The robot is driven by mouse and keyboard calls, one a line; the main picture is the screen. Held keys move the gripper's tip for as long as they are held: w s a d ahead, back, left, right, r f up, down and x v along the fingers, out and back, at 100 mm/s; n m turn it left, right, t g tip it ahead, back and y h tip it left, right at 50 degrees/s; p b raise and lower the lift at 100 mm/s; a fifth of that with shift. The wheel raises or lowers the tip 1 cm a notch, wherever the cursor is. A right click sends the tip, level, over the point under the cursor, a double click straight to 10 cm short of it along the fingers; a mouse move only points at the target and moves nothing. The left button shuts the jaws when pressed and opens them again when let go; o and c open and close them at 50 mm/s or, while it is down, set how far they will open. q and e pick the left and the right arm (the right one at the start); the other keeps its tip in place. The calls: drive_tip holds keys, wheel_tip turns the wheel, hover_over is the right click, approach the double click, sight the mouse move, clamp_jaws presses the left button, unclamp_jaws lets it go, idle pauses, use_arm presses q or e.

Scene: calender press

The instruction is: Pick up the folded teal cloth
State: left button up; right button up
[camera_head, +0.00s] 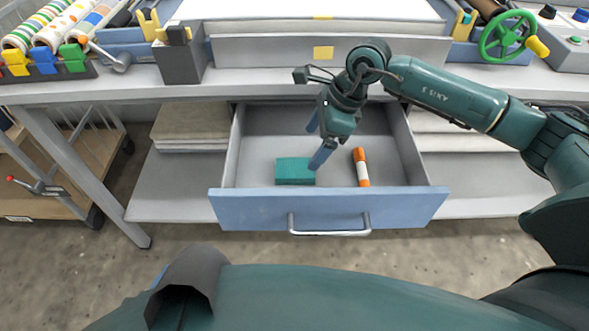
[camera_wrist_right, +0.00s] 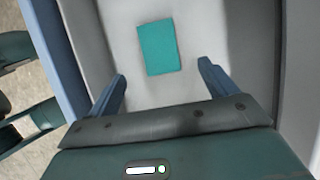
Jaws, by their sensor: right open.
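The folded teal cloth (camera_head: 294,171) lies flat on the floor of an open drawer (camera_head: 262,207), left of the drawer's middle and near its front wall. It also shows in the right wrist view (camera_wrist_right: 159,48), whole and uncovered, ahead of the fingertips. My right gripper (camera_head: 317,141) reaches into the drawer from above, just behind and to the right of the cloth. Its two blue fingers are spread in the right wrist view (camera_wrist_right: 162,72), with nothing between them. The fingers appear apart from the cloth. My left gripper is not in view.
An orange and white marker (camera_head: 361,167) lies in the drawer right of the cloth. The drawer's walls and front handle (camera_head: 329,231) surround the space. Above the drawer is the bench edge (camera_head: 150,92). A green handwheel (camera_head: 506,36) is at upper right.

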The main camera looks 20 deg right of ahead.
sight(296, 168)
drive_tip(key=x, duration=0.7)
drive_tip(key=shift+a+f, duration=0.2)
drive_tip(key=shift+a, duration=0.2)
drive_tip(key=shift+w+a+f, duration=0.1)
drive_tip(key=shift+f, duration=0.2)
drive_tip(key=shift+f+b, duration=0.2)
drive_tip(key=shift+b, duration=0.1)
drive_tip(key=c, duration=1.1)
drive_tip(key=shift+r, duration=0.1)
wheel_tip(296, 168, up, 10)
drive_tip(key=shift+r+p, duration=0.2)
drive_tip(key=shift+p, duration=0.25)
drive_tip(key=o, duration=0.5)
drive_tip(key=c, duration=0.4)
